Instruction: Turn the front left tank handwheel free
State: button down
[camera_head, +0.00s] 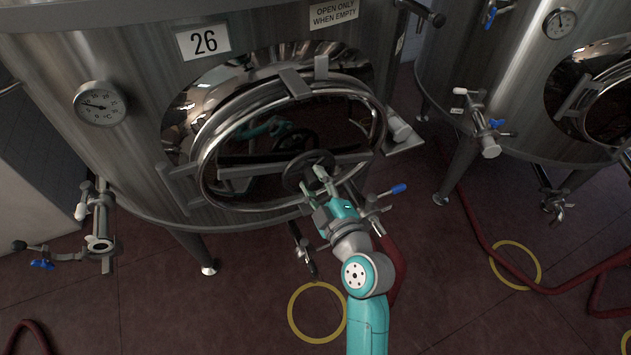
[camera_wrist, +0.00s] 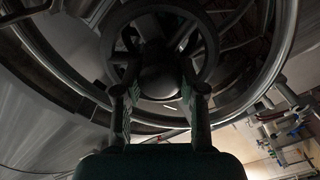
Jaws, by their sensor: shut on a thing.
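The front left tank (camera_head: 130,150), a steel tank with the number 26, fills the left and middle of the head view. Its round manway door (camera_head: 215,135) has a polished rim and a crossbar. The black handwheel (camera_head: 306,160) sits on that crossbar, at the lower middle of the door. My gripper (camera_head: 310,178) reaches the handwheel from below and is shut on it. In the wrist view the handwheel (camera_wrist: 112,32) faces me, with the two fingers of my gripper (camera_wrist: 160,92) on either side of its hub. The exact finger contact is dark and hard to see.
A valve with a blue lever (camera_head: 397,189) is close right of my wrist. Another valve (camera_head: 97,240) and a dial (camera_head: 101,104) are on the tank's left. A second tank (camera_head: 470,60) stands at right. Red hoses (camera_head: 480,235) and yellow rings (camera_head: 515,284) lie on the floor.

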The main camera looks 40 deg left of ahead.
jog(key=shift+n, duration=0.8)
jog(key=c, duration=0.7)
grip_release()
jog(key=shift+d, duration=0.1)
jog(key=v, duration=1.1)
jog(key=shift+s+d, duration=0.2)
jog(key=shift+d, duration=0.15)
